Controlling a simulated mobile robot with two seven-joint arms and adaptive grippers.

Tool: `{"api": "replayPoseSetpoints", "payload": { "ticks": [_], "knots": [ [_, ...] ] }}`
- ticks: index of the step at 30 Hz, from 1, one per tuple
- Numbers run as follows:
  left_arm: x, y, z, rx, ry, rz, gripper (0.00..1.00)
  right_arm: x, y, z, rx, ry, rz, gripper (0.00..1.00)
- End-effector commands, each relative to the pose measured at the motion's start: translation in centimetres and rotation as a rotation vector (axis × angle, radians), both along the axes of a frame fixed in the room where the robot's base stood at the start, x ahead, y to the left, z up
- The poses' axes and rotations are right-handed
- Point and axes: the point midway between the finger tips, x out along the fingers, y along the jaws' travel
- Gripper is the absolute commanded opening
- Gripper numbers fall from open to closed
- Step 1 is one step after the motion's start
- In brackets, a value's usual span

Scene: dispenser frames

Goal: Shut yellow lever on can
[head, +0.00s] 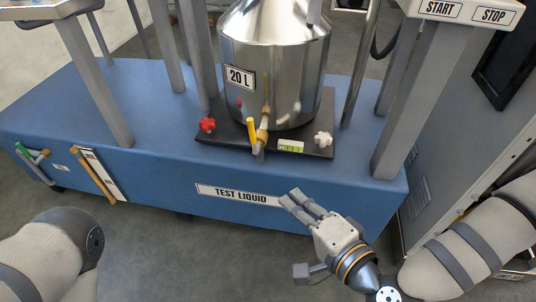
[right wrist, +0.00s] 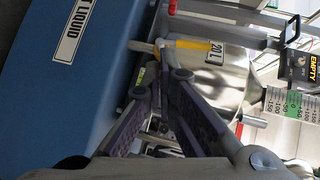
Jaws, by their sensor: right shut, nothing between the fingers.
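The steel can (head: 275,62), labelled 20 L, stands on a dark plate on the blue base. Its brass tap (head: 262,132) sticks out low at the front, with the yellow lever (head: 252,130) upright beside it. My right gripper (head: 291,198) is shut and empty, in front of the base near the TEST LIQUID label, below and right of the lever and apart from it. In the right wrist view the yellow lever (right wrist: 195,44) and can (right wrist: 232,72) show beyond the fingers (right wrist: 160,72). My left gripper is out of view.
A red knob (head: 208,125) and a white knob (head: 322,139) flank the tap. Grey posts (head: 404,100) rise on both sides. A green-handled valve (head: 33,158) and an orange-brown bar (head: 97,177) are on the base's front at left. The floor in front is clear.

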Motion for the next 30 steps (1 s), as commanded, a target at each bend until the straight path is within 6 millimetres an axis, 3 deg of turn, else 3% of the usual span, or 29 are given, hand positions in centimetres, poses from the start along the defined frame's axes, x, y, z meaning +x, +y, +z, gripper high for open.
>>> {"api": "replayPoseSetpoints", "payload": {
  "ticks": [1,3,8,19,30],
  "knots": [
    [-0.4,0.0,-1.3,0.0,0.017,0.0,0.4,1.8,-1.1,0.1,0.039,-0.052,-0.053,0.0],
    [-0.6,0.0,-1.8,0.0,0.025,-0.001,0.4,3.5,-2.2,1.7,0.084,-0.12,-0.104,0.0],
    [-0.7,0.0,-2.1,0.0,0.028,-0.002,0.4,4.8,-3.2,3.5,0.123,-0.182,-0.145,0.0],
    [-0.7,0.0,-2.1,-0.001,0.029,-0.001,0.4,5.7,-2.8,3.5,0.12,-0.181,-0.142,0.0],
    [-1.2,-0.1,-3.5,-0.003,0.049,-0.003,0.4,13.0,-0.3,2.9,0.119,-0.179,-0.142,0.0]
  ]
}}
